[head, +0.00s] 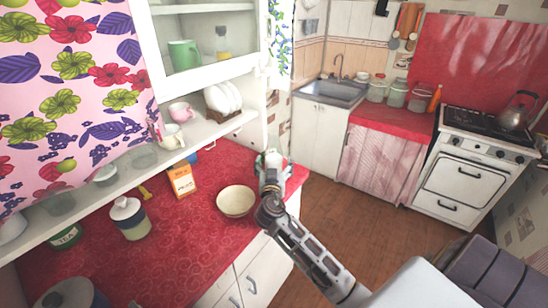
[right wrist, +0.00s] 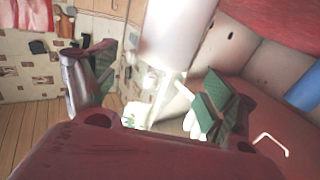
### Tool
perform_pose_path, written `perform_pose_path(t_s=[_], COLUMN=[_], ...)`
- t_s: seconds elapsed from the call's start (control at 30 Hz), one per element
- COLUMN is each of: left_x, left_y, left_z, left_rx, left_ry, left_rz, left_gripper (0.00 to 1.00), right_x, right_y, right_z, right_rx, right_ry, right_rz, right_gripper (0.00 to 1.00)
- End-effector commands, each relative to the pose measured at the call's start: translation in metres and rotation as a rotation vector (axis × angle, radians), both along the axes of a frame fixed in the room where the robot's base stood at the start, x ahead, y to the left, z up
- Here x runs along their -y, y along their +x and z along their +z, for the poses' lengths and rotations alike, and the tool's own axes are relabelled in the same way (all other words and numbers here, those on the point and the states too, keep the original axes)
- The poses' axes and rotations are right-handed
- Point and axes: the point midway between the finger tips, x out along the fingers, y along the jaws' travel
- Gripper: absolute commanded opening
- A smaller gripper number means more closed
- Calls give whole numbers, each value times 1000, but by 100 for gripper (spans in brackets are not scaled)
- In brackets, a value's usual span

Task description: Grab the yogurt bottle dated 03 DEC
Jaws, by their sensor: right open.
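My right gripper (head: 271,183) is at the right edge of the red counter, with its arm coming in from the lower right. White and green bottle-like items (head: 273,159) stand just beyond it, partly hidden by it. In the right wrist view my right gripper (right wrist: 165,85) is open, its green-padded fingers spread apart. A large plain white shape (right wrist: 178,35) fills the space ahead of the fingers. A white item with green marks (right wrist: 142,112) shows between them, lower down. I cannot read any date, or tell which is the yogurt bottle dated 03 DEC. My left gripper is out of view.
On the red counter (head: 150,235) are a cream bowl (head: 236,201), an orange carton (head: 182,181), a lidded jar (head: 129,219) and a green tin (head: 66,237). A shelf with cups overhangs it. Open floor (head: 335,215) lies to the right, before the stove (head: 470,165).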

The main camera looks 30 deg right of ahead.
Motion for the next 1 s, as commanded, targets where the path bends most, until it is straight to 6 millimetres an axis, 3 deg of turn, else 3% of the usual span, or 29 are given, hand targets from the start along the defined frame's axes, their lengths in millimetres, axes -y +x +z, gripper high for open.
perform_pose_path(t_s=[0.6,1.0], left_x=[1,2], left_y=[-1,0], left_z=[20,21], left_rx=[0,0], left_ry=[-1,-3], left_rz=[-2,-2], left_gripper=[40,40], right_x=[25,28], right_y=[39,43], right_z=[3,1], right_rx=[0,0], right_ry=[-1,0], right_rz=[0,0], right_gripper=[85,85])
